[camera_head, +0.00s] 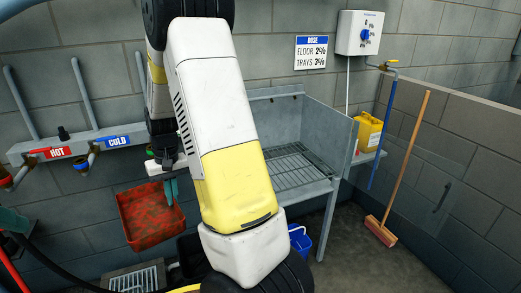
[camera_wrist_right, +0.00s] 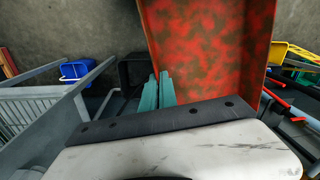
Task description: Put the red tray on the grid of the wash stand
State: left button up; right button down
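The red tray (camera_head: 150,215), mottled with dark stains, hangs steeply tilted in the air left of the wash stand. My right gripper (camera_head: 170,188) is at its upper right edge, partly behind my own arm. In the right wrist view the two teal fingers (camera_wrist_right: 158,92) are close together at the edge of the tray (camera_wrist_right: 210,45) and look shut on it. The wash stand (camera_head: 335,128) is grey metal with a back and side wall; its slatted grid (camera_head: 295,170) is bare where visible. My arm covers the grid's left part. I see no clear left gripper.
A blue bucket (camera_head: 300,240) stands under the wash stand. A yellow canister (camera_head: 367,132) sits on a shelf to its right, near a broom (camera_head: 400,165). Hot and cold taps (camera_head: 85,148) line the left wall. A teal piece (camera_head: 12,220) at the left edge is unclear.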

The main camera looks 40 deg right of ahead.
aim_at(288, 169)
jog(key=l+z, duration=0.2)
jog(key=l, duration=0.85)
jog(key=l+z, duration=0.2)
jog(key=l, duration=0.85)
jog(key=i+l, duration=0.35)
jog(key=l, duration=0.3)
jog(key=i+l, duration=0.2)
jog(key=l+z, duration=0.05)
jog(key=l, duration=0.05)
